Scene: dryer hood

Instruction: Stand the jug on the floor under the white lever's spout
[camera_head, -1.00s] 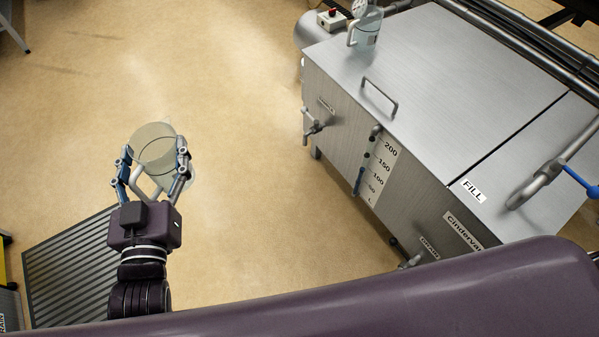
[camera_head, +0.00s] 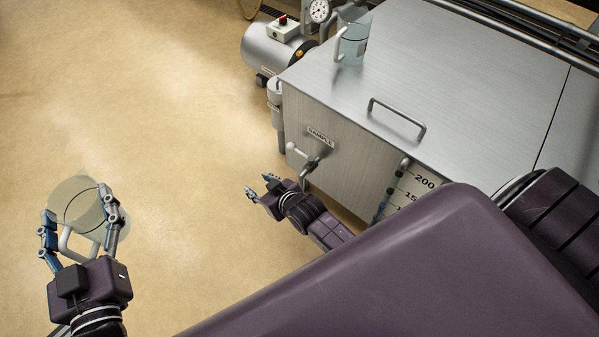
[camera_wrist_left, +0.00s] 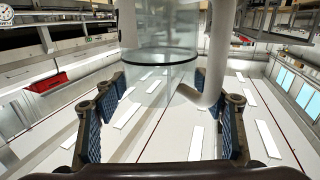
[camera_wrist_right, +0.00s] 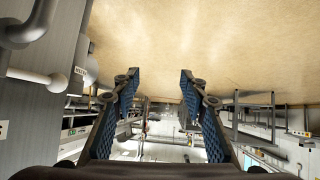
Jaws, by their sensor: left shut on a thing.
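My left gripper (camera_head: 76,204) is shut on a clear jug (camera_head: 80,211) with a pale handle, held over open floor at the left of the head view. The jug also shows in the left wrist view (camera_wrist_left: 165,65), between the fingers. The white lever (camera_head: 293,150) is on the valve marked SAMPLE, on the steel tank's end face, with its grey spout (camera_head: 308,172) hanging down. My right gripper (camera_head: 260,186) is open and empty, just left of and below the spout. The right wrist view shows the pale lever (camera_wrist_right: 40,78) at the left.
The steel tank (camera_head: 450,90) fills the right side, with a lid handle (camera_head: 397,118). Another clear jug (camera_head: 354,45) stands on its far left corner. A grey cylinder (camera_head: 270,52) with a red button box (camera_head: 285,28) is behind. The floor (camera_head: 170,150) left of the tank is clear.

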